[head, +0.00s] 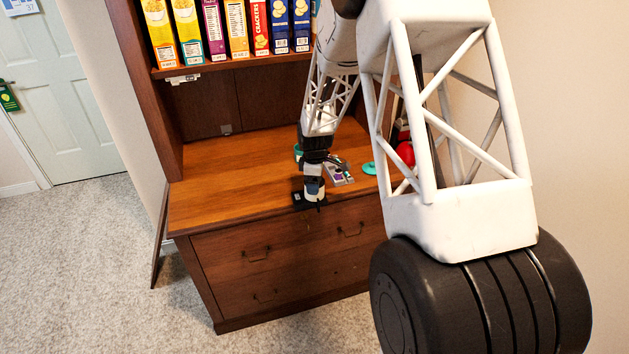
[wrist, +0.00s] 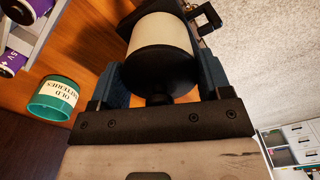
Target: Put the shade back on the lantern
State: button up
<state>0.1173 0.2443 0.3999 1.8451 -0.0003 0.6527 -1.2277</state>
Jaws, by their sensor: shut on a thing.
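My gripper (head: 315,180) is low over the front edge of the wooden counter. In the wrist view my gripper (wrist: 161,72) is shut on the lantern shade (wrist: 163,35), a cream cylinder with a black cap, with one finger on each side. The shade also shows below the gripper in the head view (head: 315,194). A black part that looks like the lantern base (head: 301,202) is beside and under the shade at the counter edge. Black parts (wrist: 205,17) show past the shade in the wrist view. I cannot tell whether shade and base are joined.
A teal cup labelled "OLD BATTERIES" (wrist: 55,98) stands on the counter (head: 230,195). A grey tray (head: 343,179) with purple batteries (wrist: 12,63) is close by. A teal lid (head: 369,168) and a red object (head: 405,153) lie right. Cereal boxes (head: 236,28) fill the shelf above.

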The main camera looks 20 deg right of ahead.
dwell(0.6)
jog(key=o, duration=1)
jog(key=shift+r, duration=0.2)
jog(key=shift+r, duration=3.35)
grip_shut()
jog(key=shift+f, duration=1.05)
